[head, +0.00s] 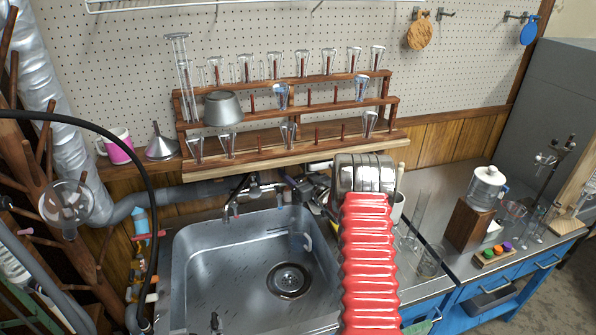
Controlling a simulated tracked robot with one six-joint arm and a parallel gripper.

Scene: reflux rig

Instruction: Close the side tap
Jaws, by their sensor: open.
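A metal tap (253,188) stands at the back of the sink, its spout bending down over the left rear rim. Small valves with orange-red handles (150,236) sit on pipework left of the sink. I cannot tell which of these is the side tap, or whether any is open or shut. My gripper (296,184) is a dark shape behind the sink's back right corner, just right of the metal tap and seemingly apart from it. It is open; its fingertips are small and unclear. My red ribbed arm with a silver cuff hides the area to its right.
The steel sink (190,285) is clear apart from its drain (288,280). A wooden rack (290,146) of glassware stands behind it. Cylinders (420,212), a beaker (432,262) and a jar on a wooden block (468,225) stand at right. A black hose (150,190) crosses the left.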

